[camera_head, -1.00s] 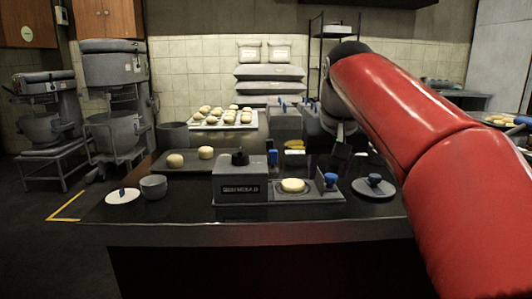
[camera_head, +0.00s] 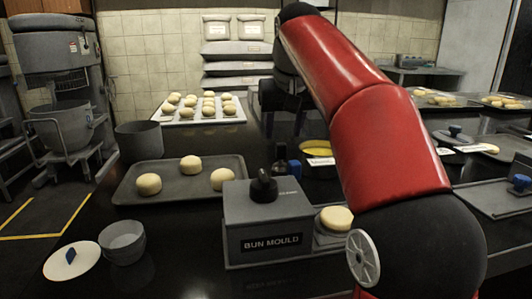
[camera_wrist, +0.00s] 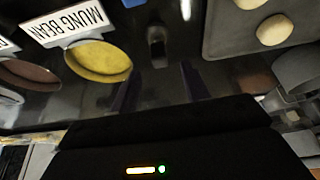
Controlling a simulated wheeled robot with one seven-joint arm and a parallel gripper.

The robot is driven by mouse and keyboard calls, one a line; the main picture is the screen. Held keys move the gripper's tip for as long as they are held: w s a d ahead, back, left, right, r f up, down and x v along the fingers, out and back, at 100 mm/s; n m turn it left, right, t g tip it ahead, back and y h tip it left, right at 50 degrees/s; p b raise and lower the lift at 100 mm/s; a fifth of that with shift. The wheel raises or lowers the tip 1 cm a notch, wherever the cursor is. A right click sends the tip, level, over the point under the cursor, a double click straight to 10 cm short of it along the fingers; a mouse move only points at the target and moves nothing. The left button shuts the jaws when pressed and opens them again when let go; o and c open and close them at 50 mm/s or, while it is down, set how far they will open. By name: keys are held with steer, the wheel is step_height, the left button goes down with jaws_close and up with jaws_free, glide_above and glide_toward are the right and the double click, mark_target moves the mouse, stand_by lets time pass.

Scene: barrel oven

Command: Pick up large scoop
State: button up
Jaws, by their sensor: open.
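My gripper (camera_wrist: 160,84) shows in the wrist view as two dark fingers, spread apart with nothing between them. They hang over the dark, shiny counter (camera_wrist: 60,105). Just beyond the fingers is a small dark grey shape (camera_wrist: 157,45) on the counter; I cannot tell whether it is the large scoop or a reflection. A yellow mung bean filling (camera_wrist: 98,62) lies to the left, by its white label (camera_wrist: 65,20). In the head view my dark gripper end (camera_head: 285,95) is over the back of the counter, partly behind the red arm. No scoop is clearly recognisable.
A bun mould box (camera_head: 270,225) with a black knob stands at the front. A grey tray (camera_head: 130,192) with 3 dough balls lies to its left. Behind is a bun-filled tray (camera_head: 175,120). A grey pot (camera_head: 140,140) and small bowl (camera_head: 123,242) stand left.

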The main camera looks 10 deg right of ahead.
mark_target(281, 144)
steer(key=b+x, duration=0.2)
steer(key=x, duration=0.5)
steer(key=shift+w+f, duration=0.2)
steer(key=shift+f, duration=0.1)
steer(key=shift+c, duration=0.5)
steer(key=c, duration=0.9)
steer(key=shift+r, duration=0.15)
